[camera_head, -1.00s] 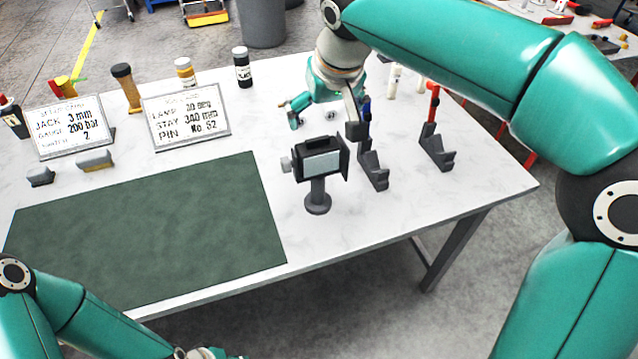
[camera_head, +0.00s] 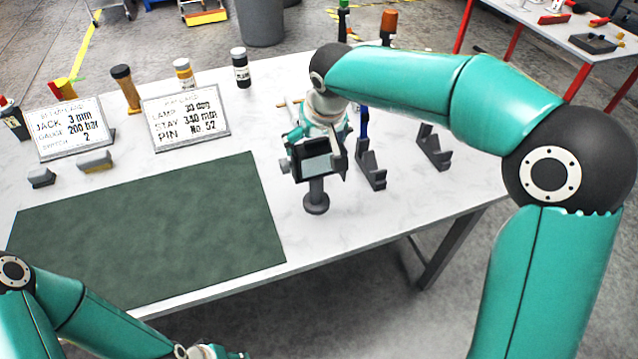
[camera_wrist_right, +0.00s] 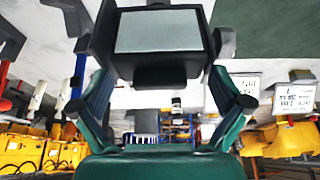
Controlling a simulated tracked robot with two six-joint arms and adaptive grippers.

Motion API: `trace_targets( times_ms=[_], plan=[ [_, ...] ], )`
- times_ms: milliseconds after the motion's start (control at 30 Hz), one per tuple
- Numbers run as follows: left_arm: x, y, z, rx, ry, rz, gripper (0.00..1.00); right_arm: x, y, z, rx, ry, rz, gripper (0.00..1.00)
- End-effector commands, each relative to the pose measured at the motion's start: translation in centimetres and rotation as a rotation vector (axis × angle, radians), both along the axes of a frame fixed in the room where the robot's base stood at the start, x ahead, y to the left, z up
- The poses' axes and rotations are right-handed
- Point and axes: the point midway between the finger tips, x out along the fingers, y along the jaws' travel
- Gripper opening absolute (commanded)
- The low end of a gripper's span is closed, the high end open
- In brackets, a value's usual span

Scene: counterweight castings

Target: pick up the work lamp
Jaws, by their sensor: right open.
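The work lamp (camera_head: 317,158) stands upright on the bench on a short post with a round dark base. Its boxy dark head has a pale grey panel facing the head camera. My right gripper (camera_head: 319,150) is at the lamp head, reaching from the far side, with a finger on either side of it. In the right wrist view the lamp head (camera_wrist_right: 160,35) lies between the spread fingers of the gripper (camera_wrist_right: 163,85). The jaws are open; I cannot tell whether either finger touches. Of my left gripper (camera_head: 222,353) only a bit shows at the bottom edge; its fingers are hidden.
Dark notched holders (camera_head: 370,168) (camera_head: 434,150) stand right of the lamp, the nearer close beside it. A green mat (camera_head: 150,230) lies to the left. Two sign cards (camera_head: 186,117) (camera_head: 70,128), bottles (camera_head: 241,68) and small blocks (camera_head: 95,161) stand farther left and back.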

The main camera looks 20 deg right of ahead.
Motion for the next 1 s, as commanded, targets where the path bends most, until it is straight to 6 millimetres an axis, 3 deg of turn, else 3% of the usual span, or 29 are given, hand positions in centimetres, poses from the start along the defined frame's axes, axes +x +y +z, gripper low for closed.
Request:
trace_targets(
  times_ms=[100,567,1000],
  plan=[
    [-0.01,0.0,-0.03,0.0,0.0,0.0,0.4,-0.04,0.0,-0.07,0.0,0.002,0.0,0.98],
    [-0.01,0.0,-0.06,0.0,0.0,0.0,0.4,-0.13,0.01,-0.31,-0.002,0.008,0.001,0.22],
    [-0.01,0.0,-0.06,0.0,0.0,0.0,0.4,-0.12,-0.02,0.34,-0.002,0.009,-0.001,0.21]
  ],
)
